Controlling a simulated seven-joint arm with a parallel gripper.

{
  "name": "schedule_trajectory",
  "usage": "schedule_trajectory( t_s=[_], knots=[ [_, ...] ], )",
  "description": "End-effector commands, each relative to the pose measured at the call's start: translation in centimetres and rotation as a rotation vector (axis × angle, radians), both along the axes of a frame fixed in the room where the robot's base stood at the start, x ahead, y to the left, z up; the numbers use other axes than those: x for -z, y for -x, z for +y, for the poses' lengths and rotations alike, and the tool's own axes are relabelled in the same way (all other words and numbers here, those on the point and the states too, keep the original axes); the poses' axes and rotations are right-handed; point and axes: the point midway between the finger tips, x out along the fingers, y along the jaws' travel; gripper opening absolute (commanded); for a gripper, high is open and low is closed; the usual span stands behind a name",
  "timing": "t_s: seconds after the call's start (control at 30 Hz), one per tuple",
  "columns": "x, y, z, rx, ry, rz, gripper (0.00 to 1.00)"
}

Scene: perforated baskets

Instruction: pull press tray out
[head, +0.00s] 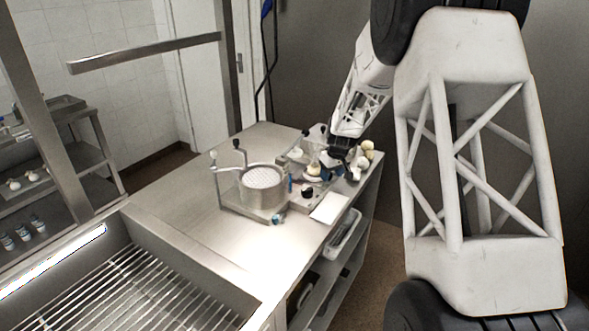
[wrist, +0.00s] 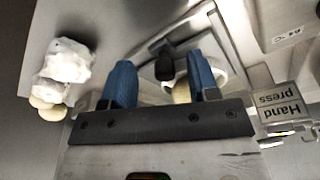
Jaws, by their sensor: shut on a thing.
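The hand press (head: 300,172) stands on the steel table, partly behind my gripper. My gripper (head: 335,168) is at its right side, low over the table. In the wrist view, the blue fingers of my gripper (wrist: 162,72) stand either side of a small black handle (wrist: 165,66) on the metal press tray (wrist: 150,50). The gripper is shut on the tray's handle; the exact contact is hard to see. A pale round piece (wrist: 182,93) shows beside the right finger. A "Hand press" label (wrist: 281,102) is at the right. How far the tray sits in the press is hidden.
White and pale lumps (wrist: 65,65) lie left of the fingers; they also show by the table's right edge in the head view (head: 364,158). A round pot with a crank (head: 262,186) stands left of the press. A white sheet (head: 329,208) lies in front. The table's left part is clear.

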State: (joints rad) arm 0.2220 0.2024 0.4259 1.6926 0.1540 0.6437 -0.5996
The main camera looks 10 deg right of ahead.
Motion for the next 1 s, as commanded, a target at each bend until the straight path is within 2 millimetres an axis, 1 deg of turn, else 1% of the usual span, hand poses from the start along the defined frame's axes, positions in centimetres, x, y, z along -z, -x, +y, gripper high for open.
schedule_trajectory(
  t_s=[0.03,0.07,0.6,1.0],
  knots=[
    [1.3,0.8,0.0,0.0,-0.004,0.024,0.49],
    [1.1,0.8,0.0,0.0,-0.004,0.024,0.49],
    [-2.9,0.3,0.1,0.0,-0.002,0.008,0.49],
    [-5.2,0.2,0.1,0.0,-0.002,0.006,0.49]
  ],
)
